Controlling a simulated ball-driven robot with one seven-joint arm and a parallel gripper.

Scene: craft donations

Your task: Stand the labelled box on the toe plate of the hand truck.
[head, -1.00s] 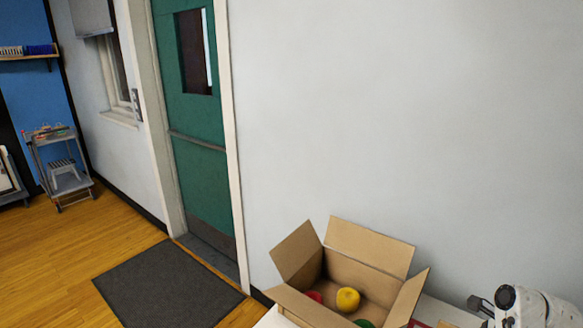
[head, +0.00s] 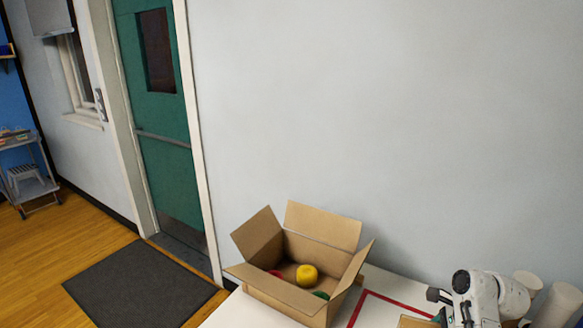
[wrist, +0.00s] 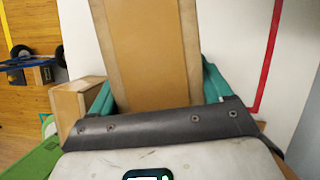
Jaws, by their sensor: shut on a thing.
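In the wrist view, my gripper (wrist: 157,92) has its teal fingers on either side of a brown cardboard box (wrist: 148,45) and is shut on it. Only one long taped face of this box shows, and I see no label on it. In the head view, a bit of brown cardboard (head: 416,321) shows at the bottom edge, below my arm. A blue frame with black wheels, seemingly the hand truck (wrist: 33,62), is on the wood floor at the wrist view's left; its toe plate is not clear.
An open carton (head: 285,300) with coloured balls stands on the white table (head: 372,318), near a red tape outline (head: 361,304). A smaller cardboard block (wrist: 78,104) is beside my left finger. A dark mat (head: 140,285) lies before the green door.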

